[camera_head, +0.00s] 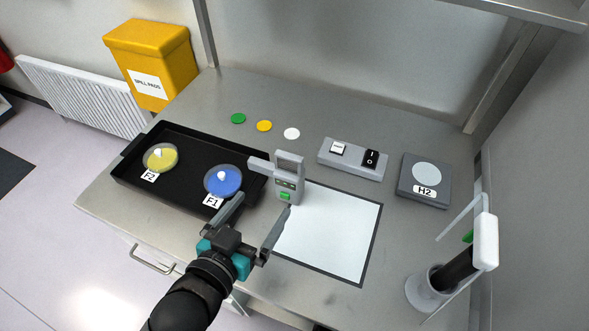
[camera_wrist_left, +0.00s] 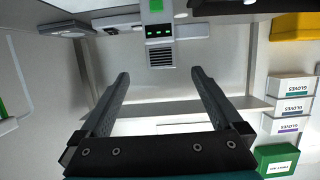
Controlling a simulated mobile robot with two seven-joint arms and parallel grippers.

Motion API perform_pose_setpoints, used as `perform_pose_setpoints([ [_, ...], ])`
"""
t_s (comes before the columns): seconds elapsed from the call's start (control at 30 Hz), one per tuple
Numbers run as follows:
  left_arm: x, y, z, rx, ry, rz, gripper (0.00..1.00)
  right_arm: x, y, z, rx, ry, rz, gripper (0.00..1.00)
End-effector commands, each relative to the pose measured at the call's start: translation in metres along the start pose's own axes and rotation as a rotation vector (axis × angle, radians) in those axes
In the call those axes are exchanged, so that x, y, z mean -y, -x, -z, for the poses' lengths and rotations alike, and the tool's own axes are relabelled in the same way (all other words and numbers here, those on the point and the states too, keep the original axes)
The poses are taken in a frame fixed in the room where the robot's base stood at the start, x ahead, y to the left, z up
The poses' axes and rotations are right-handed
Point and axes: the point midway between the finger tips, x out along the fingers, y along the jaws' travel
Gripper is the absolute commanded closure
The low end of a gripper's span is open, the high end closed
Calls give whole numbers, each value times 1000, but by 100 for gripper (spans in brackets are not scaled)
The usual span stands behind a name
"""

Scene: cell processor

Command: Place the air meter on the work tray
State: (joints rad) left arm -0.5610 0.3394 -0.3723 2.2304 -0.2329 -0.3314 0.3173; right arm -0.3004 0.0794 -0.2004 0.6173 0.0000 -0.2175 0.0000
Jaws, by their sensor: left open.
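The black work tray (camera_head: 130,172) is at the left of the bench. My left gripper (camera_head: 264,203) is open and empty, its fingertips just short of the meter. In the left wrist view the meter (camera_wrist_left: 157,38) shows beyond and between the open fingers (camera_wrist_left: 160,74). My right gripper is not in view.
The tray holds a yellow dish (camera_head: 160,157) and a blue dish (camera_head: 222,180). A white mat (camera_head: 335,235) lies right of the meter. Behind are a switch box (camera_head: 352,160) and a grey H2 unit (camera_head: 425,181).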

Motion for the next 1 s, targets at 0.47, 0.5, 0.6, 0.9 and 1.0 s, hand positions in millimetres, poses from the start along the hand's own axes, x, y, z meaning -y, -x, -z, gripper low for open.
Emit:
perform_pose_setpoints([
  [0.47,0,-71,1,-2,-1,1,0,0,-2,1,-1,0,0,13],
  [0.5,0,-76,0,-1,-1,1,0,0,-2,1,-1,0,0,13],
  [0.6,0,-87,0,0,-1,1,0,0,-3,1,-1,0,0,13],
  [0.9,0,-104,1,-1,0,1,0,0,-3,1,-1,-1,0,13],
  [1.0,0,-118,2,-1,-1,1,0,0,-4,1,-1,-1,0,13],
])
